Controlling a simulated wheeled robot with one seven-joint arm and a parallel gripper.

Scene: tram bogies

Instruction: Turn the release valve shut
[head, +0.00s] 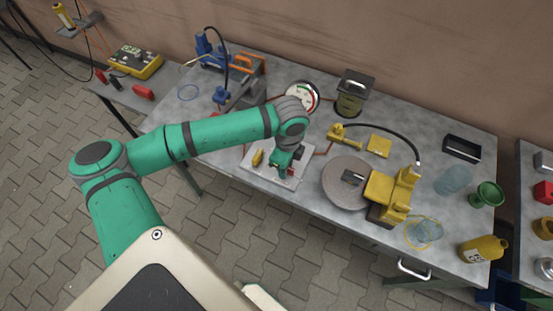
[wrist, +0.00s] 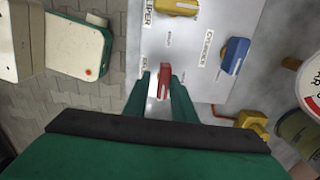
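The valve panel (head: 250,174) is a pale plate on the workbench; it also shows in the wrist view (wrist: 200,80). A red valve handle (wrist: 164,78) sits low on it in the wrist view, its long side running up and down the picture. The label beside it is partly hidden by a finger, so I cannot read it. My gripper (wrist: 163,88) is open, with one finger on each side of the red handle and a small gap visible at the left. In the head view my gripper (head: 283,168) is down at the panel and hides part of it.
A yellow handle (wrist: 177,6) labelled CALIPER and a blue handle (wrist: 235,56) by a CYLINDER label are on the same panel. A round gauge (head: 301,97), a lantern-like can (head: 352,93) and a grey disc with a yellow caliper (head: 385,190) stand nearby.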

